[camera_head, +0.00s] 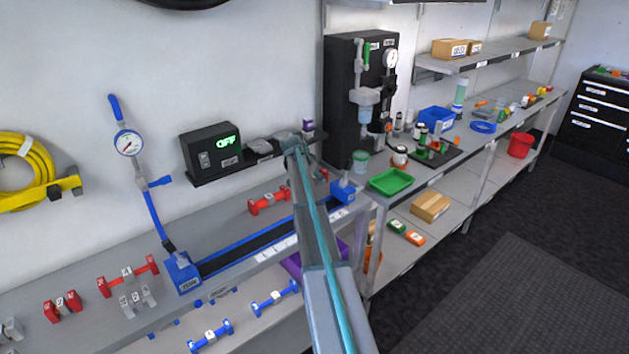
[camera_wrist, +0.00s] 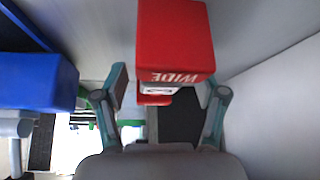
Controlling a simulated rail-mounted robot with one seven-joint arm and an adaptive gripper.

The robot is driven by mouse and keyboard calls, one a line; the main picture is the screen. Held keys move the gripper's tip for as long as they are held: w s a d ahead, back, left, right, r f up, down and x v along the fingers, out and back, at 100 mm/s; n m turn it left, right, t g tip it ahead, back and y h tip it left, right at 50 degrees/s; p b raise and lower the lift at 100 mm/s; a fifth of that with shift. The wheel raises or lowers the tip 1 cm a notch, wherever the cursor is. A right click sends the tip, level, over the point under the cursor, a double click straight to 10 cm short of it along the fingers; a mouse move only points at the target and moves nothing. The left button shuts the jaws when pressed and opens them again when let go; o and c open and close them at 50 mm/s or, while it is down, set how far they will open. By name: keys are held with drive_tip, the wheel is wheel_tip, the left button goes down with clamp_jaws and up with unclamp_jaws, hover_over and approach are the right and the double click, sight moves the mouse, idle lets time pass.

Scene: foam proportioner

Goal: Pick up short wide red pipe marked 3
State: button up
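In the wrist view a red pipe piece (camera_wrist: 176,40) marked WIDE, upside down, fills the top middle. Its pale labelled middle (camera_wrist: 160,88) and a smaller red end beyond lie between the fingers of my gripper (camera_wrist: 163,90). The fingers stand apart, with visible gaps on both sides of the piece; the number cannot be read. In the head view my gripper (camera_head: 308,150) is at the wall side of the bench, partly hidden by my arm. A bit of red (camera_head: 322,174) shows just below it. Another short red pipe (camera_head: 268,202) lies to its left.
A blue end block (camera_head: 342,190) of the long trough is close to my gripper; a blue block (camera_wrist: 38,82) is at left in the wrist view. A black shelf (camera_head: 260,155) with a display is beside my gripper. Other red pipes (camera_head: 128,275) lie at left.

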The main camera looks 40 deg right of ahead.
clamp_jaws()
drive_tip(key=shift+r, duration=0.15)
